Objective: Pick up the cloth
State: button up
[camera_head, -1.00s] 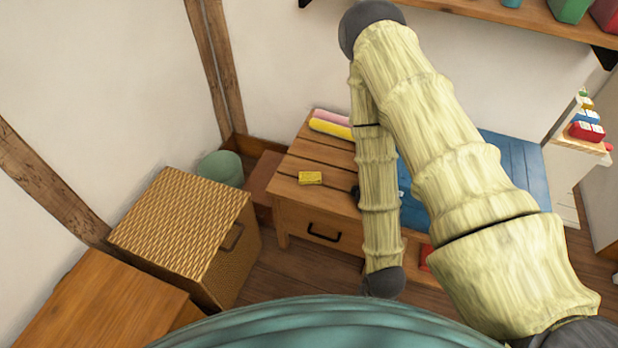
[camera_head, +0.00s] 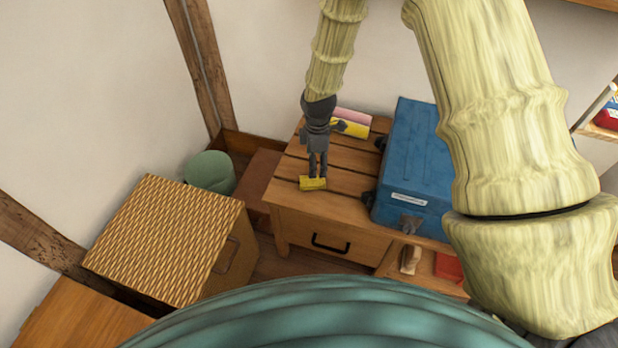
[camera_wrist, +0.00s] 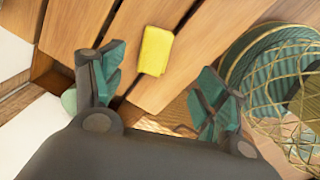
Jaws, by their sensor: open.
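The cloth (camera_head: 313,184) is a small yellow folded piece lying flat near the left front edge of the wooden table (camera_head: 345,182). In the wrist view the cloth (camera_wrist: 155,50) lies on the planks, ahead of and between my fingers. My gripper (camera_head: 317,174) points down over the cloth, with its fingertips hiding part of it. In the wrist view my gripper (camera_wrist: 160,70) is open, with its two teal-padded fingers spread wide and nothing held. I cannot tell the height left between fingertips and cloth.
A blue case (camera_head: 415,165) stands on the table to the right. A yellow roll (camera_head: 355,129) and a pink roll (camera_head: 352,115) lie behind my gripper. A wicker box (camera_head: 165,235) and a green bin (camera_head: 210,171) stand left of the table. A brush (camera_head: 410,259) lies low in front.

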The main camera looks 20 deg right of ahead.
jog(key=f, duration=0.4)
jog(key=shift+w+a+f, duration=0.2)
jog(key=shift+w+a, duration=0.05)
jog(key=shift+w, duration=0.05)
jog(key=shift+w+f, duration=0.15)
jog(key=shift+f, duration=2.9)
jog(key=c, duration=1.1)
jog(key=shift+r, duration=0.15)
notch_tip(320, 180, up, 4)
jog(key=shift+f, duration=0.2)
jog(key=s+a, duration=0.1)
jog(key=s, duration=0.4)
jog(key=s+a, duration=0.1)
jog(key=s, duration=0.4)
jog(key=s+a+r, duration=0.1)
jog(key=s+a, duration=0.1)
jog(key=s, duration=0.3)
jog(key=shift+s+b, duration=0.25)
jog(key=shift+b, duration=0.05)
